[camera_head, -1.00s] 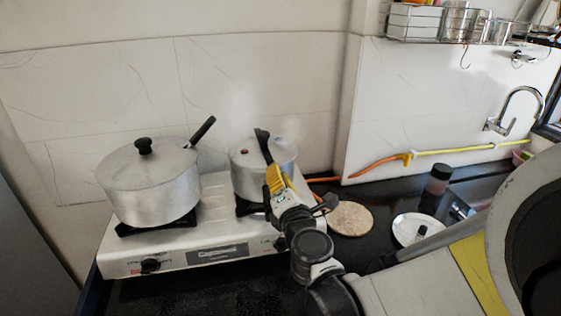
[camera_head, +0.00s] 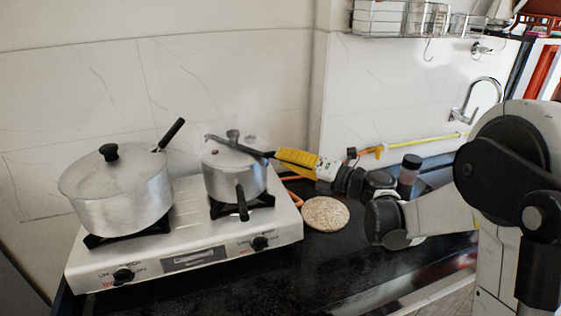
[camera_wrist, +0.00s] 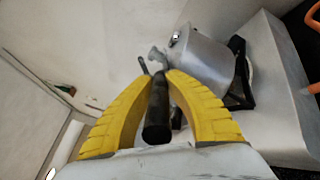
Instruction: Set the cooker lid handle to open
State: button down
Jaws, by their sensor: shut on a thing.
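The pressure cooker (camera_head: 228,184) is a small silver pot with steam around its lid, on the right burner of the stove. Its black pot handle (camera_head: 241,204) points toward the stove's front. The black lid handle (camera_head: 256,152) points out to the right, well apart from the pot handle in angle. My gripper (camera_head: 281,155), with yellow fingers, reaches in from the right and is shut on the outer end of the lid handle. In the wrist view the lid handle (camera_wrist: 156,122) lies between both fingers, and the cooker (camera_wrist: 200,60) is beyond.
A large lidded pot (camera_head: 118,190) stands on the left burner of the white stove (camera_head: 180,240). A round cork-like mat (camera_head: 326,213) lies on the dark counter right of the stove. A dark jar (camera_head: 409,172) stands farther right. The counter front is clear.

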jog(key=shift+w, duration=0.15)
jog(key=c, duration=1.3)
grip_release()
jog(key=v, duration=1.2)
jog(key=shift+w, duration=0.1)
